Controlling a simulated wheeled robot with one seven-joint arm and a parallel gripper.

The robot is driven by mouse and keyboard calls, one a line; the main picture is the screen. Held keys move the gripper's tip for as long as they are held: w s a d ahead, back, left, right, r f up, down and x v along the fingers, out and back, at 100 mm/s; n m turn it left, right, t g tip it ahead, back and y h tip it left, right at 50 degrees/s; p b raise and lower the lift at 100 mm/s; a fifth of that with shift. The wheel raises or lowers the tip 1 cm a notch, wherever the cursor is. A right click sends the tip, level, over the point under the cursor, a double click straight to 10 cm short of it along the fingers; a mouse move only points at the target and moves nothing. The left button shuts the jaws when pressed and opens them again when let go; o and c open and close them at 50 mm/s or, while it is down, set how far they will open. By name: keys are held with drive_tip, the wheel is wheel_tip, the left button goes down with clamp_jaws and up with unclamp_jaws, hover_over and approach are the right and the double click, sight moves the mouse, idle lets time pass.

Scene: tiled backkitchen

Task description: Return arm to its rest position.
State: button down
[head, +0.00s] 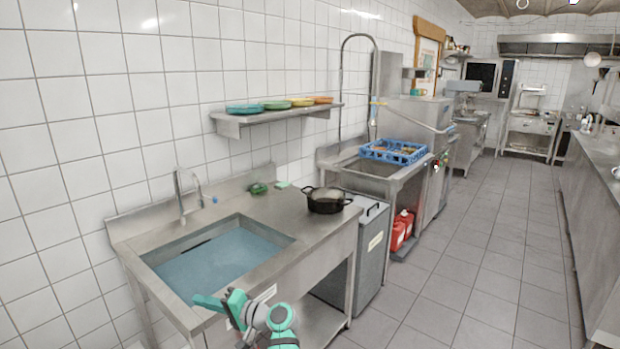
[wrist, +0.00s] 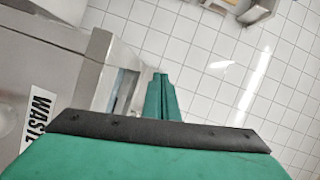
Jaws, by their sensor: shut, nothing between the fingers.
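My gripper (head: 207,302) is teal and shows low in the head view, by the front edge of the sink counter (head: 315,232). In the wrist view its green fingers (wrist: 160,98) are together with nothing between them. My teal and grey arm is folded at the bottom of the head view, and its lower part is cut off by the frame.
The sink (head: 215,265) holds bluish water. A black pot (head: 325,200) stands on the counter's right part. A blue rack (head: 394,151) is beyond it. A WASTE label (wrist: 40,118) shows in the wrist view. The tiled floor (head: 470,260) is clear.

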drive_tip(key=s+d+f+m+t+h, duration=0.1)
drive_tip(key=s+d+f+h, duration=0.15)
drive_tip(key=f, duration=0.45)
drive_tip(key=s+d+f+m+t+h, duration=0.1)
drive_tip(key=s+d+f+t, duration=0.2)
drive_tip(key=f, duration=0.5)
drive_tip(key=s+d+f+m+h, duration=0.1)
drive_tip(key=s+d+f+h, duration=0.2)
drive_tip(key=f, duration=0.4)
drive_tip(key=s+d+f+t+h, duration=0.1)
drive_tip(key=s+d+f+h, duration=0.1)
drive_tip(key=s+d+f, duration=0.5)
drive_tip(key=s+d+f+t+h, duration=0.1)
drive_tip(key=s+d+f+h, duration=0.15)
drive_tip(key=s+d, duration=0.45)
drive_tip(key=s+d+r+n+t+h, duration=0.1)
drive_tip(key=s+d+r+h, duration=0.15)
drive_tip(key=s, duration=0.85)
drive_tip(key=s+d+r+t+h, duration=0.1)
drive_tip(key=s+d, duration=0.2)
drive_tip(key=s, duration=0.7)
drive_tip(key=s+d+r+n+t+h, duration=0.1)
drive_tip(key=s+d+r+n, duration=0.1)
drive_tip(key=s+r, duration=1.2)
drive_tip(key=shift+d+r+n+t, duration=0.15)
drive_tip(key=shift+r+n+t, duration=0.25)
drive_tip(key=shift+r+n, duration=0.45)
